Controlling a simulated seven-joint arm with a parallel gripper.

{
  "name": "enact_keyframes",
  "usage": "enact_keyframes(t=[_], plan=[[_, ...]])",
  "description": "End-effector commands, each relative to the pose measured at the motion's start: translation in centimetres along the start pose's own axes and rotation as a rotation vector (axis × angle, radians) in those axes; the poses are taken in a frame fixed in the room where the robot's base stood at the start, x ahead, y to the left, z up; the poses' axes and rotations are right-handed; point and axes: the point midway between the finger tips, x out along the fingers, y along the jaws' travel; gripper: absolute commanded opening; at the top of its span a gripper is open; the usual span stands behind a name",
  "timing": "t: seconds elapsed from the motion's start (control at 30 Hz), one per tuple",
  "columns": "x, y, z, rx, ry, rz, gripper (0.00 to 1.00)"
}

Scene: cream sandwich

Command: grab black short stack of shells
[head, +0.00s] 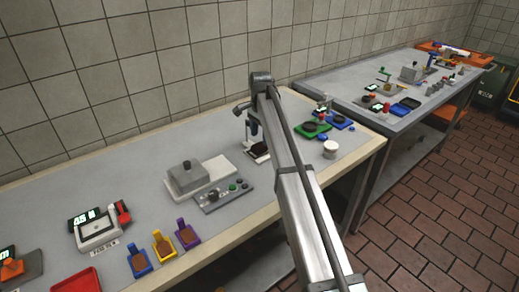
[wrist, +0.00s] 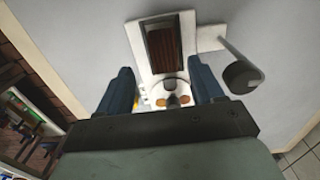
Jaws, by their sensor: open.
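A dark brown-black stack of shells (wrist: 166,50) stands in the slot of a white holder (wrist: 136,42) in the wrist view. In the head view the dark stack (head: 259,149) shows just below my gripper, partly beside my arm. My gripper (wrist: 163,72) is open, with its two blue fingers to the left and right of the lower part of the holder in the wrist view. Nothing is held between them. In the head view my gripper (head: 251,126) is small and partly hidden by my arm. I cannot tell whether the fingers touch the holder.
A dark round-ended post (wrist: 242,77) stands right of the holder in the wrist view. On the table are a grey box (head: 188,178), a control panel (head: 222,195), a green tray (head: 311,130) and a white cup (head: 331,149). Bare tabletop lies left of the grey box.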

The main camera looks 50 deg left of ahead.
Motion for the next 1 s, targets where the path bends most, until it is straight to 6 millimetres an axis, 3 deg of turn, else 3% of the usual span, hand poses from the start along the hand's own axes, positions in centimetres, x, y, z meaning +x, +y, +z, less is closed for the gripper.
enact_keyframes(t=[0.4,0.7,1.0], plan=[[4.5,-0.6,0.0,0.0,0.0,0.0,0.67],[5.0,-0.6,0.0,0.0,0.0,-0.001,0.66],[4.9,-0.6,0.0,0.0,0.0,0.0,0.37]])
